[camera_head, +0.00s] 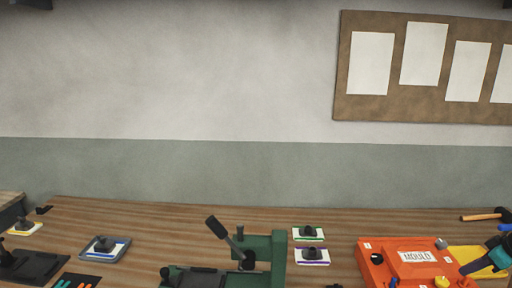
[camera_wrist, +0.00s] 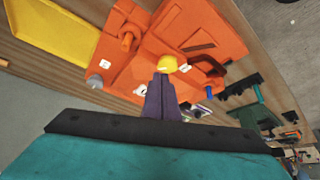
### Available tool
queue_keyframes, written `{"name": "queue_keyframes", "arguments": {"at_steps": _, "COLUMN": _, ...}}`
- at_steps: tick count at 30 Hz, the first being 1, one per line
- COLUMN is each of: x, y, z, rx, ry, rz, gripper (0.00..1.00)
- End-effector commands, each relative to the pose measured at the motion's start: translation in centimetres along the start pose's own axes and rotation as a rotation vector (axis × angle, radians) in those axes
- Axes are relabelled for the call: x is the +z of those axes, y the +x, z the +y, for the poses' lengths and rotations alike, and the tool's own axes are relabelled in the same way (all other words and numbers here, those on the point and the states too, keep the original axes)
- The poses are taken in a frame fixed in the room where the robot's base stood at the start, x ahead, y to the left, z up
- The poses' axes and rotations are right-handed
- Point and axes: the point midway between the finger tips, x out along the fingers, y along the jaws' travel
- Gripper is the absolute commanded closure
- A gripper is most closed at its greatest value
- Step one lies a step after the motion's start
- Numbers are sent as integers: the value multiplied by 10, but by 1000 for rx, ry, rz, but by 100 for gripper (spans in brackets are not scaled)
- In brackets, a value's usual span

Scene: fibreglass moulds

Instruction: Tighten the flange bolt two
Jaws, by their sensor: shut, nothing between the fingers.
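The orange mould (camera_head: 420,270) sits at the right of the bench and fills the top of the wrist view (camera_wrist: 195,30). Bolts stand around its flange: a grey one (camera_head: 441,243), a black one (camera_head: 377,259), a yellow one (camera_head: 441,282) and a blue one (camera_head: 393,283). The wrist view also shows an orange bolt (camera_wrist: 127,41) and the yellow bolt (camera_wrist: 167,64). Small white tags lie by the bolts; their numbers are too small to read, so I cannot tell which is two. My gripper (camera_wrist: 161,78) is shut and empty, its purple fingertips close to the yellow bolt; contact is unclear.
A yellow tray (camera_wrist: 45,30) lies beside the mould, with a hammer (camera_head: 482,217) behind it. A green machine with a lever (camera_head: 262,248) stands mid-bench. Small knobs on pads (camera_head: 312,255) stand between it and the mould. A grey tray (camera_head: 92,252) is at left.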

Motion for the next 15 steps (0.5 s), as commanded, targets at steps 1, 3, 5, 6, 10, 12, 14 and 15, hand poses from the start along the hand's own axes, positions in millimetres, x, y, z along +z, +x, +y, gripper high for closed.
{"name": "queue_keyframes", "arguments": {"at_steps": 1, "x": 2, "y": 3, "z": 0, "rx": 0, "ry": 0, "rz": 0, "gripper": 100}}
{"name": "queue_keyframes", "arguments": {"at_steps": 3, "x": 4, "y": 7, "z": 0, "rx": -1, "ry": 1, "rz": 0, "gripper": 100}}
{"name": "queue_keyframes", "arguments": {"at_steps": 5, "x": 6, "y": 10, "z": 0, "rx": -1, "ry": 1, "rz": 0, "gripper": 100}}
{"name": "queue_keyframes", "arguments": {"at_steps": 6, "x": 8, "y": 13, "z": 0, "rx": -1, "ry": 1, "rz": 0, "gripper": 100}}
{"name": "queue_keyframes", "arguments": {"at_steps": 10, "x": 14, "y": 24, "z": 0, "rx": 0, "ry": 2, "rz": 0, "gripper": 100}}
{"name": "queue_keyframes", "arguments": {"at_steps": 12, "x": 17, "y": 30, "z": 0, "rx": 1, "ry": 2, "rz": 0, "gripper": 100}}
{"name": "queue_keyframes", "arguments": {"at_steps": 14, "x": 20, "y": 35, "z": 0, "rx": 1, "ry": 2, "rz": 0, "gripper": 100}}
{"name": "queue_keyframes", "arguments": {"at_steps": 15, "x": 22, "y": 39, "z": 0, "rx": 1, "ry": 2, "rz": 0, "gripper": 100}}
